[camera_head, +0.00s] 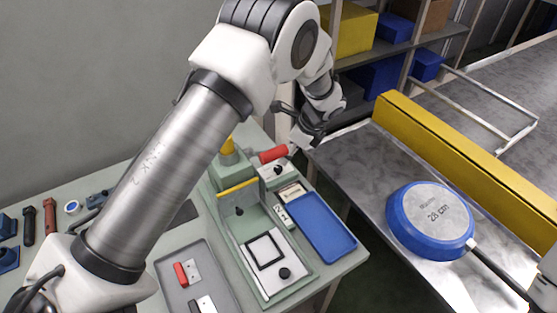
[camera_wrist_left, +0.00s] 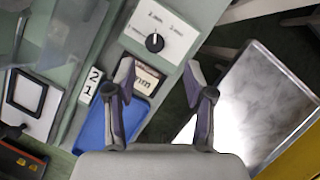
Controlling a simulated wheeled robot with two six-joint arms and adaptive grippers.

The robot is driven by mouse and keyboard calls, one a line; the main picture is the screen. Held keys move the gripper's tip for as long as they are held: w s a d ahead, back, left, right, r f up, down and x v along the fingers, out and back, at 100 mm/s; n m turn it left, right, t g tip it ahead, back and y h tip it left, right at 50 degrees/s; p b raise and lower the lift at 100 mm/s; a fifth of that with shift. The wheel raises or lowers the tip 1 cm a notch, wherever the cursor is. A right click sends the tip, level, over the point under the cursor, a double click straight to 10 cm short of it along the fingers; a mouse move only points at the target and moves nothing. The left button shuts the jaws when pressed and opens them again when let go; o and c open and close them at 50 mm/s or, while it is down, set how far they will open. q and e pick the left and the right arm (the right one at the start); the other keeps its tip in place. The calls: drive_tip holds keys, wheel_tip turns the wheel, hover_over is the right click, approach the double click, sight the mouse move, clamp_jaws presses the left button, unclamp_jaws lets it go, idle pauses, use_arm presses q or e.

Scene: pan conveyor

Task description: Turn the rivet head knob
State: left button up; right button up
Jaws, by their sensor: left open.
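The black rivet head knob (camera_wrist_left: 154,42) sits on a white panel with printed mm labels in the left wrist view. In the head view the knob (camera_head: 278,170) is small, on the front of the green machine (camera_head: 228,172), below a red handle (camera_head: 272,154). My left gripper (camera_wrist_left: 160,78) is open and empty, its two fingers apart just short of the knob in the left wrist view. In the head view the left gripper (camera_head: 301,137) hangs beside the red handle, above and right of the knob. I see no contact with the knob.
A blue tray (camera_head: 318,228) lies right of the machine. A blue pan (camera_head: 430,222) marked 28 cm lies on the metal conveyor (camera_head: 376,174), with a yellow rail (camera_head: 460,160) behind it. A grey tray (camera_head: 168,270) and tools lie at the left. A gap separates table and conveyor.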

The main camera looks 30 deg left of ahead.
sight(279, 169)
use_arm(q)
drive_tip(key=x, duration=0.4)
drive_tip(key=p+x, duration=0.1)
drive_tip(key=x, duration=0.1)
drive_tip(key=shift+s+a+f, duration=0.2)
drive_tip(key=shift+s+a, duration=0.05)
drive_tip(key=shift+s, duration=0.15)
drive_tip(key=shift+w+f, duration=0.15)
drive_tip(key=shift+f, duration=0.05)
drive_tip(key=shift+d+r, duration=0.15)
drive_tip(key=shift+s, duration=0.25)
clamp_jaws()
